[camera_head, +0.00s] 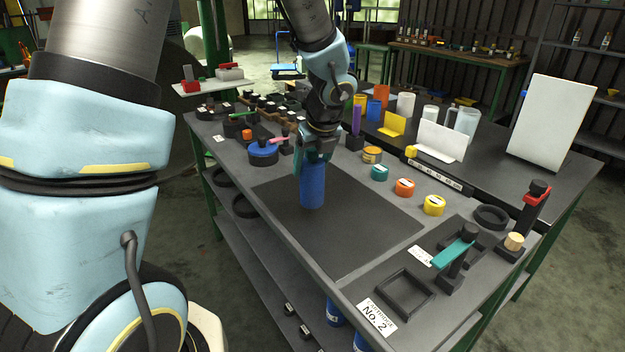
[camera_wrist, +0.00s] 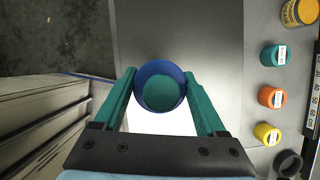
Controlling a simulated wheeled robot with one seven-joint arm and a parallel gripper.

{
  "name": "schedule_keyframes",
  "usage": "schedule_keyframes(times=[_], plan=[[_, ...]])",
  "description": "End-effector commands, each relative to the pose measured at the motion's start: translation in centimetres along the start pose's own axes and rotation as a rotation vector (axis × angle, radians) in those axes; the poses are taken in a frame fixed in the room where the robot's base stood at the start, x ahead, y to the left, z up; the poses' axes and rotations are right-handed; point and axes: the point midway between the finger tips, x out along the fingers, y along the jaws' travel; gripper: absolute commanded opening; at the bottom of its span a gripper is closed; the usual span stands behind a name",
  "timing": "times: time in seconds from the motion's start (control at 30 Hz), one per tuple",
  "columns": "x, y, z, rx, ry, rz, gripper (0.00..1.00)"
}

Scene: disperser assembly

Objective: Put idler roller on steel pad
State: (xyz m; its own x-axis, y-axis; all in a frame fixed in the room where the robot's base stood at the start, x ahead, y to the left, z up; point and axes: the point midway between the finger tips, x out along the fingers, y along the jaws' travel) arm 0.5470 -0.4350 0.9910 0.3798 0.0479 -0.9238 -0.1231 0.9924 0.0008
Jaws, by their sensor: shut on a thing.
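A tall blue cylinder (camera_head: 312,187) stands upright in my gripper (camera_head: 316,155); it is perhaps the idler roller, but no label confirms this. The wrist view looks down on its round blue rim (camera_wrist: 160,64) with a teal inside. The teal fingers of my gripper (camera_wrist: 160,74) are on its left and right sides, shut on it. A flat dark rectangular pad (camera_head: 350,235), which seems to be the steel pad, lies below it on the table; it also shows in the wrist view (camera_wrist: 215,35). I cannot tell whether the cylinder's base touches the pad.
Teal (camera_head: 379,173), orange (camera_head: 405,187) and yellow (camera_head: 434,205) small cylinders stand right of the pad. A black square frame (camera_head: 403,295) and a teal-armed fixture (camera_head: 455,253) are at the front right. A blue round part (camera_head: 263,154) sits at the back left. The pad is otherwise clear.

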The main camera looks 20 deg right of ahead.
Motion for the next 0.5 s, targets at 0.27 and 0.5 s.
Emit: schedule_keyframes(times=[0.27,0.5], plan=[[3.1,0.0,-1.4,0.002,0.001,0.002,0.00],[3.4,0.0,-1.4,-0.001,-0.001,0.000,0.00]])
